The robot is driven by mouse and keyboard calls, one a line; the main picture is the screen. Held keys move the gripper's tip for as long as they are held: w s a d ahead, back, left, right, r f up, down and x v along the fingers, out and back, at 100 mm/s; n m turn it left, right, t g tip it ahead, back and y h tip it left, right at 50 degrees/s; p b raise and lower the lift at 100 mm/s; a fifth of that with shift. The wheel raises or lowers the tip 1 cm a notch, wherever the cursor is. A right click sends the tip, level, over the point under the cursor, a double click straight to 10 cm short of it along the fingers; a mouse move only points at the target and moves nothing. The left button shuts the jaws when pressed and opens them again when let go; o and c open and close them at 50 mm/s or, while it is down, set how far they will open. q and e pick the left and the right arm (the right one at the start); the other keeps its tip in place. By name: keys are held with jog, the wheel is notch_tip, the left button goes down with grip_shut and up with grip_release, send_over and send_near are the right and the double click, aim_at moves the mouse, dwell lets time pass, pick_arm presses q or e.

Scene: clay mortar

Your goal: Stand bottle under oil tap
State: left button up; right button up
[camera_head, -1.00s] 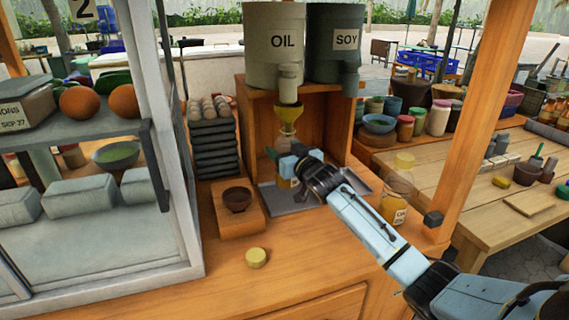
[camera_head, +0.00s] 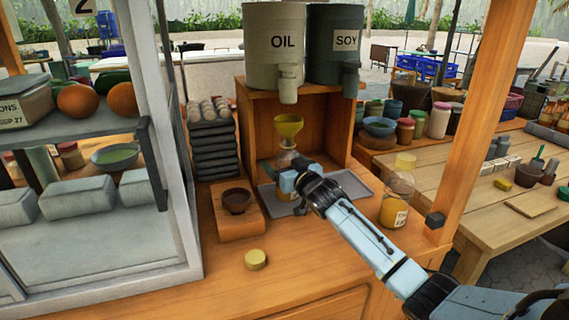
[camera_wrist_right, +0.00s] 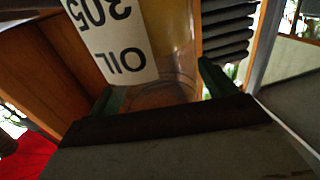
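The glass bottle (camera_head: 286,157) with yellow contents has a yellow funnel (camera_head: 289,125) in its neck. It is upright in front of the wooden stand, below the oil tap (camera_head: 288,90), with a clear gap between funnel and spout. My right gripper (camera_head: 287,184) is around its lower body, partly hiding it. In the right wrist view, the bottle (camera_wrist_right: 178,45) with its "OIL" label (camera_wrist_right: 112,40) sits between the green fingers (camera_wrist_right: 160,90), which appear to touch both sides. Whether its base touches the grey tray (camera_head: 350,183) is hidden. My left gripper is out of view.
The oil container (camera_head: 272,50) and soy container (camera_head: 334,45) top the wooden stand (camera_head: 328,125). A labelled jar (camera_head: 396,200) stands right of my arm. A brown bowl (camera_head: 237,201) and a yellow lid (camera_head: 256,259) are at left. The front counter is mostly clear.

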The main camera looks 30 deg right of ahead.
jog(key=shift+r, duration=0.1)
jog(key=shift+s, duration=0.15)
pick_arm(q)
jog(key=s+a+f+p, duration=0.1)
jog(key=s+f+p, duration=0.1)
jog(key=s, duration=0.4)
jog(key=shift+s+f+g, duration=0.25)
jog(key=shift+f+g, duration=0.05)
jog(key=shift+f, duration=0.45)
pick_arm(e)
jog(key=s, duration=1.1)
jog(key=shift+s+a, duration=0.35)
jog(key=shift+a, duration=0.05)
